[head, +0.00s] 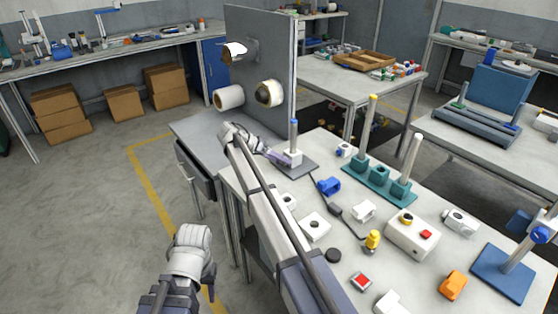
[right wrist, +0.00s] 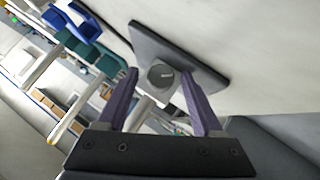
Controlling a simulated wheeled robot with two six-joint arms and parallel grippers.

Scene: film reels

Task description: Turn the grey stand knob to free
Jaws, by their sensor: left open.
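The grey stand has a dark flat base (head: 308,167), a light block and an upright post with a blue tip (head: 294,122). It stands on the near workbench, beside the tall grey panel. The round grey knob (right wrist: 161,75) shows in the right wrist view, its face towards the camera. My right gripper (head: 278,158) is at the stand's block. In the right wrist view its purple fingers (right wrist: 158,80) are spread on either side of the knob, with visible gaps. My left gripper (head: 210,284) is open and empty, low over the floor, left of the workbench.
The tall panel (head: 262,60) carries reels.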

